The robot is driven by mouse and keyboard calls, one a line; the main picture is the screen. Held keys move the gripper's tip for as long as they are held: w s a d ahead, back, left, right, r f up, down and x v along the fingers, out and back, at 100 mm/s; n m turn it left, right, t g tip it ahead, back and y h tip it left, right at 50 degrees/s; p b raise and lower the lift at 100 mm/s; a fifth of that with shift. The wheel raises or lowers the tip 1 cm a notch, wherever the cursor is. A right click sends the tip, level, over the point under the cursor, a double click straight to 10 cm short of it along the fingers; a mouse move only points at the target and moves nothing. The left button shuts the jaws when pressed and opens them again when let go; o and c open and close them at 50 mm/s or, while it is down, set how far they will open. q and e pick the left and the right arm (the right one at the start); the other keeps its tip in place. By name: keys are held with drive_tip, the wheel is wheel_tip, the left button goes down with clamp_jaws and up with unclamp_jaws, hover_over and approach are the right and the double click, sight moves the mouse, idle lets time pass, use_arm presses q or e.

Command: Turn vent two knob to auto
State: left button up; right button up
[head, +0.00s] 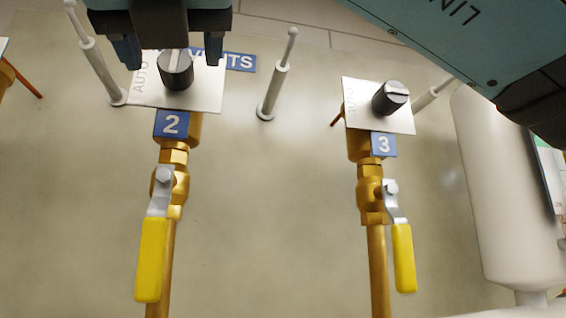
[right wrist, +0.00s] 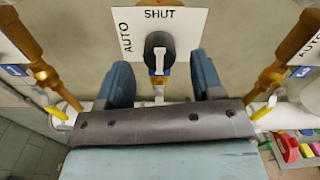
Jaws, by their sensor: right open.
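The vent two knob (head: 175,68) is a black round knob with a pale line across its face, on a white plate (head: 205,95) above the blue "2" tag (head: 171,124). In the right wrist view the knob (right wrist: 158,50) shows its pale line upright, in line with the word SHUT; AUTO stands at the left. My right gripper (head: 170,50) is open, its blue fingers to either side of the knob in the picture. In the right wrist view the right gripper (right wrist: 163,82) has a gap between each finger and the knob. My left gripper is not in view.
The vent three knob (head: 390,97) sits to the right on its own plate. White posts (head: 274,85) stand beside the plates. Yellow-handled valves (head: 152,255) hang below on brass pipes. A white tank (head: 505,190) is at the right.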

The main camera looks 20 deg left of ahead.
sight(175, 61)
drive_tip(key=shift+x, duration=1.6)
drive_tip(key=c, duration=0.9)
